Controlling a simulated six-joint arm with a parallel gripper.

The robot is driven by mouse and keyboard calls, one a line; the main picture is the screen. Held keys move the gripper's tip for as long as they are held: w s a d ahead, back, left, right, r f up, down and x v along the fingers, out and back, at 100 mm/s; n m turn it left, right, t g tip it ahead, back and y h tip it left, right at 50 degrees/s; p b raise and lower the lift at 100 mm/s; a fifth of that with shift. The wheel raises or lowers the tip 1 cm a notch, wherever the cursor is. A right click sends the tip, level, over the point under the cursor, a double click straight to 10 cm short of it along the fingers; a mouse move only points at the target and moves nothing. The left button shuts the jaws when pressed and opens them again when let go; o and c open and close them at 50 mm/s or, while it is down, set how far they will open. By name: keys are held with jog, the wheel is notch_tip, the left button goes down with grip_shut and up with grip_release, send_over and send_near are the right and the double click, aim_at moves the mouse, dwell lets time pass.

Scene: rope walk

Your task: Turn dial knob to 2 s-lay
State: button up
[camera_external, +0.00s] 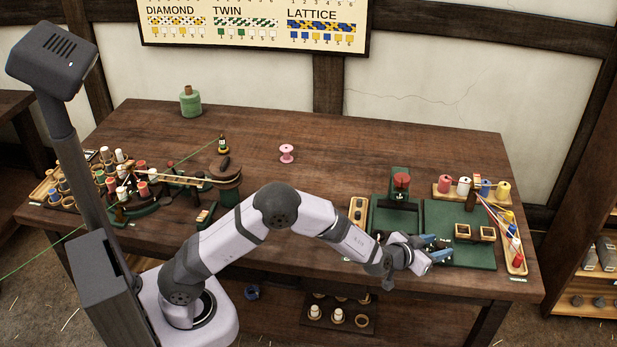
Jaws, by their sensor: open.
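My gripper (436,248) is at the right of the table, low over the front of a green board. Its two blue-tipped fingers are apart, and I see nothing between them. A dark round piece with a knob-like top (224,165) sits at the right end of the green and wooden rope machine (165,183), on the left half of the table, far from my gripper. I cannot tell if this is the dial knob. No setting marks or "2 s-lay" label can be read.
A green stand with a red top (401,181) and a wooden panel (357,211) are left of my gripper. Spools on a rack (470,190) and a tray (516,262) lie right. A pink spool (287,153) stands mid-table. The back middle is clear.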

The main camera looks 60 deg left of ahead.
jog(key=shift+w+f, duration=0.1)
jog(key=shift+w, duration=0.2)
jog(key=c, duration=1)
jog(key=shift+c, duration=0.2)
